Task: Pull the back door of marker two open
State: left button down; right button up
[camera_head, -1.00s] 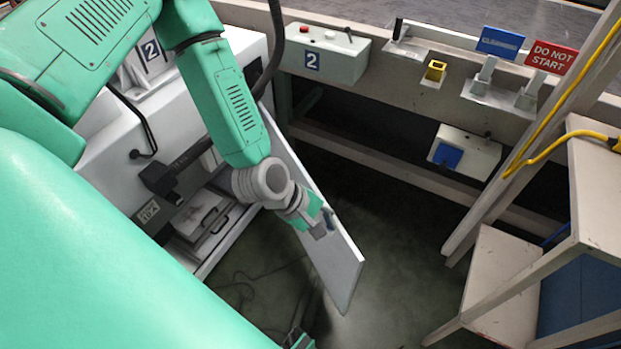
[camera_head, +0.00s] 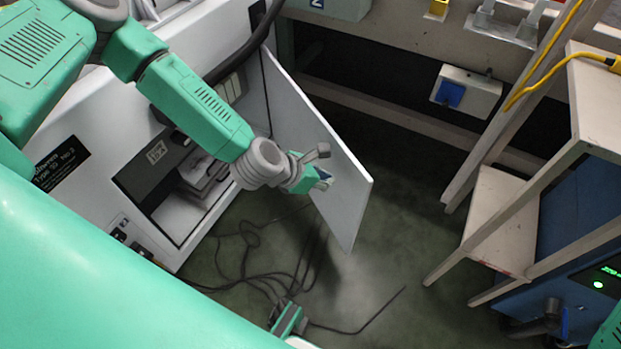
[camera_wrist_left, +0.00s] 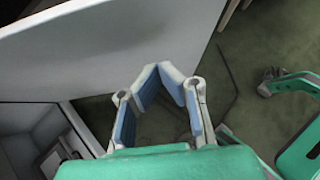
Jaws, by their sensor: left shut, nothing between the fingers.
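The white back door (camera_head: 310,150) of the white marker machine (camera_head: 90,120) stands well open in the head view, swung away from the opening in the machine. My left gripper (camera_head: 325,180) is at the door's inner face, near its free edge. In the left wrist view its blue-padded fingers (camera_wrist_left: 160,68) meet at the tips with nothing between them. The door (camera_wrist_left: 130,45) spans the upper left there, just past the fingertips; whether they touch it I cannot tell.
Black cables (camera_head: 255,260) lie on the green floor near the opening. A grey step frame (camera_head: 490,215) with a yellow cable stands at right. Dark floor is free between door and step frame.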

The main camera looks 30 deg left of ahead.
aim_at(349, 174)
pick_arm(q)
jog(key=w+d, duration=0.2)
jog(key=w, duration=0.1)
jog(key=shift+d+b, duration=0.3)
jog(key=shift+w, duration=0.15)
jog(key=shift+a, duration=0.1)
